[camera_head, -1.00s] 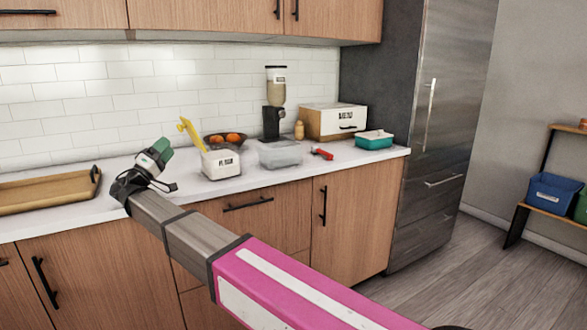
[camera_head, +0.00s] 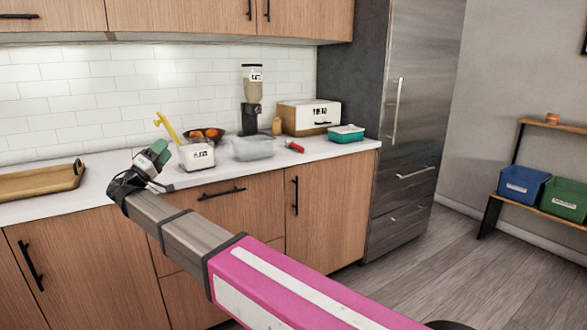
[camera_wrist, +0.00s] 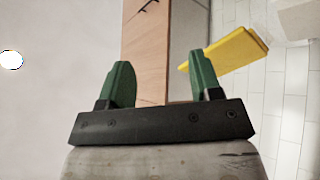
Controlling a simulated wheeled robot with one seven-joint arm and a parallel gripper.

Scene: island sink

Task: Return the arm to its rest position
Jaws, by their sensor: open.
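My gripper (camera_head: 158,153) is at the end of my extended arm, over the front part of the white counter in the head view. In the wrist view my gripper (camera_wrist: 158,85) shows two green fingers spread apart with nothing between them. A yellow-handled tool (camera_head: 165,126) stands tilted in a white labelled canister (camera_head: 197,157) just right of my gripper. The yellow part also shows beyond the right finger in the wrist view (camera_wrist: 228,52). I cannot tell from the wrist view how far it is from the finger.
A wooden tray (camera_head: 35,182) lies at left on the counter (camera_head: 95,182). A clear container (camera_head: 252,149), grain dispenser (camera_head: 252,100), bread box (camera_head: 308,118), teal dish (camera_head: 346,134) and red item (camera_head: 294,146) stand right. Cabinet doors (camera_head: 328,210) lie below. Open floor (camera_head: 440,260) is at right.

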